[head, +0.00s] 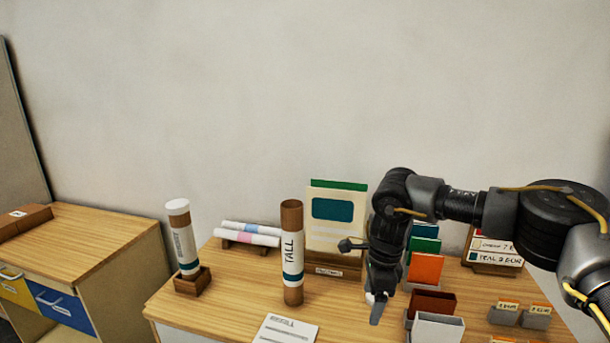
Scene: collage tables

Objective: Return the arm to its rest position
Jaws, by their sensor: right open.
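My right arm comes in from the right side of the head view. Its gripper (372,298) points down over the table, just in front of the card display and left of the coloured cards. The gripper is open. A small white patch shows beside its fingers; I cannot tell what it is. My left gripper is not in view.
A cabinet (90,235) stands left.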

